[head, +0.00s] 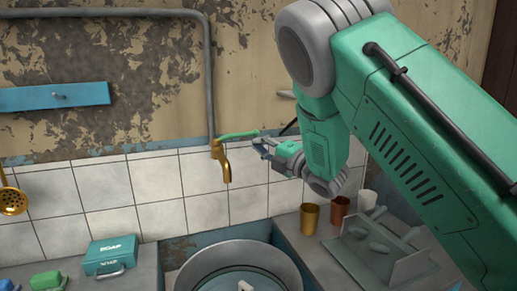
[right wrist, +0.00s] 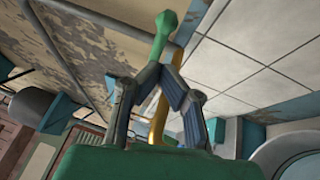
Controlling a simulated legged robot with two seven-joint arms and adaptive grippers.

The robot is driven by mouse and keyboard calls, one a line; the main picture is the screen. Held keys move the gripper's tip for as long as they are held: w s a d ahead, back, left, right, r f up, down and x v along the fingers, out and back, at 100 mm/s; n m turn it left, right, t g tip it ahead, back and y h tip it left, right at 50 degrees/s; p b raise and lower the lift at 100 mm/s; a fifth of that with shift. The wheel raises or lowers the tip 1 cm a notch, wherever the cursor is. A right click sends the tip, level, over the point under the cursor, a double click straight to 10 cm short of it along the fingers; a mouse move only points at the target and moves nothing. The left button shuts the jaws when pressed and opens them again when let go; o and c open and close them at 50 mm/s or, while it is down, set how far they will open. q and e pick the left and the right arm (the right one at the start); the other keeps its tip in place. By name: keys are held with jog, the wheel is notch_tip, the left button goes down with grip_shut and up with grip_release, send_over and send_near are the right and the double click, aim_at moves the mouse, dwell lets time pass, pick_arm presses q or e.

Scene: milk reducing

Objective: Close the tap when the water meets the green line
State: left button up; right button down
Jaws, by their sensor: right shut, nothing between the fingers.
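A large round grey pot (head: 240,252) stands in the sink below the tap. I see no water stream, and no green line shows. My left gripper is out of view.
A gold cup (head: 310,218), a copper cup (head: 339,213) and a grey dish rack (head: 385,258) stand right of the sink. A teal soap box (head: 110,256) and green sponges (head: 47,280) lie on the left counter. A grey pipe (head: 208,75) runs down the wall.

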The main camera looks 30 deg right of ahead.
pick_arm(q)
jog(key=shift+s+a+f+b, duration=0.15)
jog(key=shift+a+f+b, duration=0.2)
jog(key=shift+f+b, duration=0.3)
pick_arm(e)
jog(key=d+v, duration=0.2)
jog(key=v, duration=0.7)
jog(key=shift+w, duration=0.15)
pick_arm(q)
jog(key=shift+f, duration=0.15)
pick_arm(e)
jog(key=shift+d+f, duration=0.1)
